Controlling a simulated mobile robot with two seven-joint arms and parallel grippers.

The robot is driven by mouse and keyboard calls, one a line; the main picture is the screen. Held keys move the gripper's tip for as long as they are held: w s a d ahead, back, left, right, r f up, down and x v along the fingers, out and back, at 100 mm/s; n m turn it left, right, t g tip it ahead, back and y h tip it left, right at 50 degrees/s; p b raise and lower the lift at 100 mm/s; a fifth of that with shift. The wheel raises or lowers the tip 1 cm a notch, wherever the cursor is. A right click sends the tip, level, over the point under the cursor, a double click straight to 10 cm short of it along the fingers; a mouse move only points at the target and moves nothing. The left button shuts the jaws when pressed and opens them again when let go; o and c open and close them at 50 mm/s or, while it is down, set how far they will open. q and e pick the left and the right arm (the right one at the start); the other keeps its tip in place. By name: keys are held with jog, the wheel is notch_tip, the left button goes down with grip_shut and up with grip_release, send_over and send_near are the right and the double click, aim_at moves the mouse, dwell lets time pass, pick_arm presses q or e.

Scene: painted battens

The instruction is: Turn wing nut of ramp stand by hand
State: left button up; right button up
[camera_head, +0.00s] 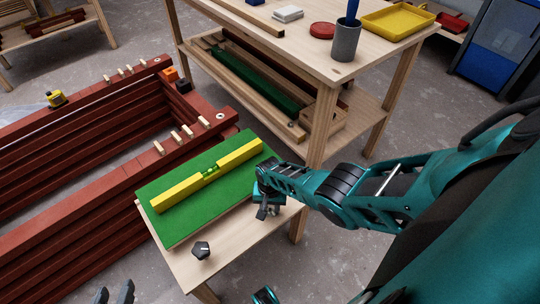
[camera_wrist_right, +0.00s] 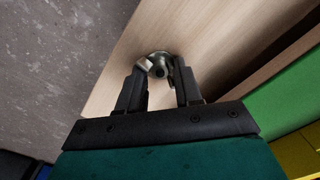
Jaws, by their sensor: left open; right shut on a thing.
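My right gripper (camera_head: 264,210) is at the stand's right end. The grey metal wing nut (camera_wrist_right: 158,66) shows between the fingers of my right gripper (camera_wrist_right: 159,82) in the right wrist view, against the pale wood. The fingers are shut on it and partly hide it. My left gripper (camera_head: 114,294) is open and empty at the bottom edge, apart from the stand.
Dark red battens (camera_head: 70,205) with small wooden pegs fill the left. A workbench (camera_head: 290,45) stands behind, carrying a grey cup (camera_head: 345,40), a red disc (camera_head: 322,30) and a yellow tray (camera_head: 398,21). Grey floor is free to the right of the stand.

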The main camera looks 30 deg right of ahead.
aim_at(270, 209)
jog(key=o, duration=0.8)
notch_tip(270, 209, up, 6)
jog(key=p, duration=0.5)
pick_arm(q)
notch_tip(270, 209, up, 6)
jog(key=s+a+p, duration=0.1)
jog(key=a+p, duration=0.2)
jog(key=p, duration=0.1)
jog(key=shift+s+f+y+p, duration=0.2)
jog(key=shift+s+y+p, duration=0.05)
jog(key=shift+y+p, duration=0.15)
pick_arm(e)
notch_tip(270, 209, up, 7)
jog(key=shift+f, duration=0.1)
pick_arm(q)
jog(key=shift+d, duration=0.15)
